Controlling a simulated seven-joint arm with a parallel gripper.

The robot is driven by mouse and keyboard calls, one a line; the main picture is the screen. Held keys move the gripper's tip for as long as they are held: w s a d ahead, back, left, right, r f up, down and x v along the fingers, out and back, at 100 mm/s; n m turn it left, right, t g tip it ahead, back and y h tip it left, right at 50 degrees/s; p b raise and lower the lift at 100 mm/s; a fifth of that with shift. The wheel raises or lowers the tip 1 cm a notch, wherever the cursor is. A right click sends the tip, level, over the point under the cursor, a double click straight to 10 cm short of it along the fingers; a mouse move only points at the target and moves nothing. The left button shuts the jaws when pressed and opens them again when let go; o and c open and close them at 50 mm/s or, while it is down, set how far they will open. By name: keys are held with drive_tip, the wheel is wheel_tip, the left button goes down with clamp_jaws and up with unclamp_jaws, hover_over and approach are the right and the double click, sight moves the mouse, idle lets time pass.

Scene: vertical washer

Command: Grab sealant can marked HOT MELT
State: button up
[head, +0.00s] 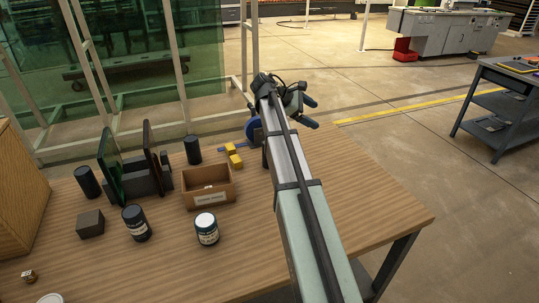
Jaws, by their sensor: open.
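Two labelled cans stand upright on the wooden table (260,254): a dark can with a pale label (136,223) and, to its right, a can with a white and dark green label and a pale lid (206,229). Their print is too small to read, so I cannot tell which is marked HOT MELT. Two plain dark cylinders stand farther back, one at the left (88,182) and one near the back edge (193,150). My gripper (311,112) is open and empty above the table's far right side, well apart from the cans.
A brown open box (208,198) stands behind the cans. Dark upright panels in a rack (148,178), a dark block (90,224), yellow blocks (234,160) and a blue round item (252,130) are nearby. A wooden cabinet (22,205) borders the left. The table's front right is clear.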

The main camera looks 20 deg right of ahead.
drive_tip(key=w+a+f+m+y, duration=0.1)
drive_tip(key=w+a+m+y, duration=0.1)
drive_tip(key=a+m+y, duration=0.1)
drive_tip(key=w+a+f+m+t+y, duration=0.1)
drive_tip(key=w+a+f+m+y, duration=0.1)
drive_tip(key=m, duration=0.6)
drive_tip(key=w+a+f+m+t+y, duration=0.1)
drive_tip(key=w+a+m+y, duration=0.2)
drive_tip(key=a+m+y, duration=0.2)
drive_tip(key=shift+w+a+f+m, duration=0.15)
drive_tip(key=shift+w+a+m, duration=0.15)
drive_tip(key=shift+a+m, duration=0.35)
drive_tip(key=shift+a+m+y, duration=0.4)
drive_tip(key=shift+a+m, duration=0.05)
drive_tip(key=shift+m, duration=0.3)
drive_tip(key=m, duration=0.4)
drive_tip(key=shift+s+m, duration=0.1)
drive_tip(key=shift+m, duration=0.3)
wheel_tip(320, 180, down, 14)
drive_tip(key=shift+r, duration=0.1)
drive_tip(key=shift+c, duration=0.4)
drive_tip(key=c, duration=1.4)
